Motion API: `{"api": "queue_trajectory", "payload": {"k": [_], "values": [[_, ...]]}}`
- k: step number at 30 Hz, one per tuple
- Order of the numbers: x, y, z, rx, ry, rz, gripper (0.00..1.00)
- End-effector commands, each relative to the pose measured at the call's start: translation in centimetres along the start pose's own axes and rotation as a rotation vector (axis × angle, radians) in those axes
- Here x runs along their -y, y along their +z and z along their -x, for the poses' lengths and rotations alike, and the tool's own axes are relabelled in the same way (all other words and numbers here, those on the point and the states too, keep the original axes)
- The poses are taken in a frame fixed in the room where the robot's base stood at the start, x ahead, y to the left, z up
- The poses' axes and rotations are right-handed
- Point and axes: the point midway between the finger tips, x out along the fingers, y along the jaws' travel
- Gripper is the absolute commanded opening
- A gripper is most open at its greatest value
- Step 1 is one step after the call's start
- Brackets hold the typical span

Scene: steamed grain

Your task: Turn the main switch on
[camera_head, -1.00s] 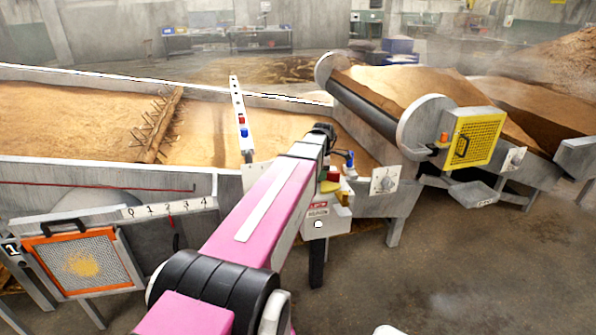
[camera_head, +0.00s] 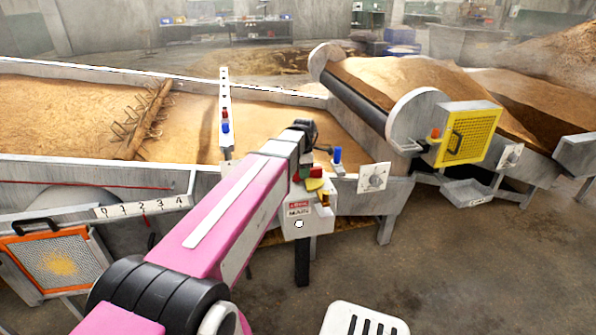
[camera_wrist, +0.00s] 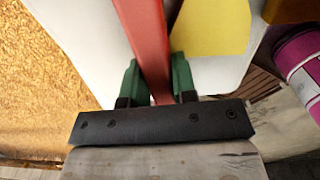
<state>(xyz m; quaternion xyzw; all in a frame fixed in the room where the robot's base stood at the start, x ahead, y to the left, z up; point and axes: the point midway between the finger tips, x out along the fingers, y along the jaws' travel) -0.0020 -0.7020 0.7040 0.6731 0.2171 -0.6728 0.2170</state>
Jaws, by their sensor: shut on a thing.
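The main switch box (camera_head: 299,222), pale with a red label, stands just beyond my arm in the head view. A red lever (camera_head: 316,172) and a yellow part (camera_head: 314,184) show at its top. In the wrist view my gripper (camera_wrist: 157,85) has its two green fingers on either side of the red lever (camera_wrist: 145,40), shut on it. The yellow part (camera_wrist: 212,28) lies just right of the lever there, apart from the fingers. In the head view my arm hides most of the gripper. The lever's lower end is hidden by the gripper body.
A blue knob (camera_head: 337,155) and a dial plate (camera_head: 373,178) are right of the box. The grain trough (camera_head: 190,170) lies beyond and left. A yellow mesh panel (camera_head: 468,138) is farther right. Open floor (camera_head: 450,270) lies in the right foreground.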

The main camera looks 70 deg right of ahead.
Motion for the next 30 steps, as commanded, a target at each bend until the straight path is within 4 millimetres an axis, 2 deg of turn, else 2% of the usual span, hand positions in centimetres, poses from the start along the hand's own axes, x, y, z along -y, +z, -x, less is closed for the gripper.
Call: {"api": "queue_trajectory", "payload": {"k": [9,10,12,23,26,30], "values": [[0.0,0.1,0.0,0.003,-0.001,0.01,0.0],[0.0,0.0,0.0,0.003,-0.001,0.01,0.29],[0.0,0.0,0.0,0.002,-0.001,0.009,0.51],[0.0,0.0,0.3,0.001,0.0,0.006,0.51],[0.0,0.0,1.0,0.001,0.001,0.006,0.51],[0.0,0.0,2.9,0.002,0.001,0.006,0.51]]}}
